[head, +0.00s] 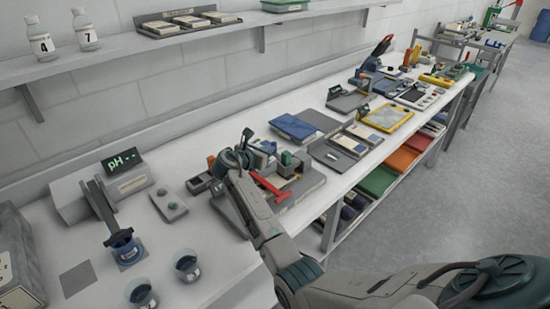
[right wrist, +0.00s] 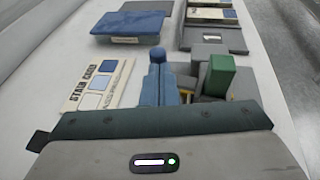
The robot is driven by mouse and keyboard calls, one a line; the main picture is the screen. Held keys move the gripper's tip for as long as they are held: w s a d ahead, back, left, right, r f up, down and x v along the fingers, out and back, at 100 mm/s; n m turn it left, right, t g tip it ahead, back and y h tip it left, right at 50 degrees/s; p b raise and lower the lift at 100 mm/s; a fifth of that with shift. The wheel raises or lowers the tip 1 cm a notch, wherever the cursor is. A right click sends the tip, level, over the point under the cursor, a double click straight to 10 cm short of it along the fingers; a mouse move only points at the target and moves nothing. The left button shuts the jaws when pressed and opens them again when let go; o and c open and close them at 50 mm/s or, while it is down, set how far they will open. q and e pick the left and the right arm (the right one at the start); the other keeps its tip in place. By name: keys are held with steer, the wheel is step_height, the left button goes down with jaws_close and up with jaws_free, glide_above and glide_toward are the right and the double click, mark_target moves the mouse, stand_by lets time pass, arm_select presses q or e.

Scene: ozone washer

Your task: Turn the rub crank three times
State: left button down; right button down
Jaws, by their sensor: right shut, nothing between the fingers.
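The rub station is a grey base (head: 304,187) on the white bench, with a green block (head: 287,158) standing on it. A red T-shaped handle (head: 268,187), which looks like the rub crank, sticks out on the near side of the base, beside my right forearm. My right gripper (head: 243,148) is shut and empty, above the left end of the station. In the right wrist view the green block (right wrist: 220,75) stands right of centre, with a blue upright piece (right wrist: 157,85) beside it. The red handle does not show there. My left gripper is out of view.
A stain card (right wrist: 97,83) lies left of the station and a blue folded cloth (head: 293,127) lies behind it. A pH meter (head: 126,180) and several beakers stand at the left. My right arm crosses the bench's front edge. Coloured bins sit under the bench.

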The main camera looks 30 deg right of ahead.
mark_target(274, 145)
steer(key=shift+w+d+m+g, duration=0.3)
steer(key=shift+m+g, duration=0.2)
steer(key=shift+g, duration=0.1)
steer(key=shift+w+d+m+g+h, duration=0.1)
steer(key=shift+d+m+g+h, duration=0.1)
steer(key=shift+d+m+g, duration=0.3)
steer(key=shift+d+m+g+h, duration=0.2)
steer(key=shift+m+g, duration=0.1)
steer(key=shift+g, duration=0.4)
steer(key=shift+d+m+g, duration=0.25)
steer(key=shift+m+g, duration=0.05)
steer(key=shift+m, duration=0.1)
steer(key=shift+w+d, duration=0.1)
steer(key=shift+d, duration=0.6)
steer(key=shift+d+m+g+p, duration=0.4)
steer(key=shift+m+g, duration=0.3)
steer(key=shift+g, duration=0.2)
steer(key=shift+d, duration=0.3)
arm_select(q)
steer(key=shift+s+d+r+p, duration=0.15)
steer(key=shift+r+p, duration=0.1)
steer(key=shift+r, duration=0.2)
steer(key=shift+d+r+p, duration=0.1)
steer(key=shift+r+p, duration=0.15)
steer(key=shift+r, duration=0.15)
arm_select(e)
steer(key=shift+d, duration=0.4)
steer(key=shift+f, duration=0.1)
